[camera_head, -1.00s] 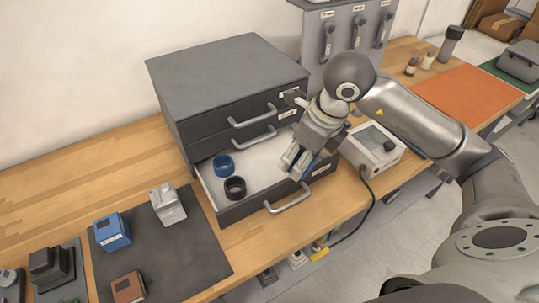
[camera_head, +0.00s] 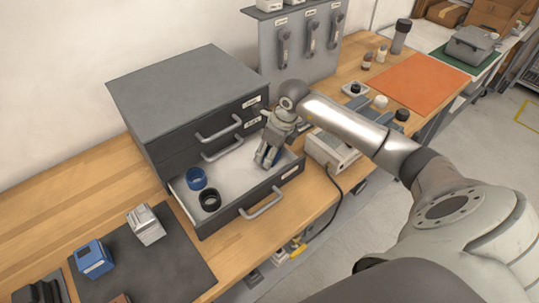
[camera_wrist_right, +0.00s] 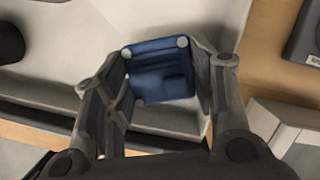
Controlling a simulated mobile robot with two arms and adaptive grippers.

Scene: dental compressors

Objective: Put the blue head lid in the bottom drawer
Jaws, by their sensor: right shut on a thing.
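The blue head lid (camera_wrist_right: 160,72) sits between the fingers of my right gripper (camera_wrist_right: 165,90) in the right wrist view. In the head view the right gripper (camera_head: 267,162) points down inside the right part of the open bottom drawer (camera_head: 228,213), shut on the lid. Only a sliver of the lid shows there, and I cannot tell whether it touches the drawer floor. My left gripper is not in view.
A blue ring (camera_head: 196,179) and a black ring (camera_head: 209,200) stand in the drawer's left part; its middle floor is clear. A device (camera_head: 331,150) stands right of the drawer. A grey block (camera_head: 146,224) and a blue box (camera_head: 94,259) are on the dark mat.

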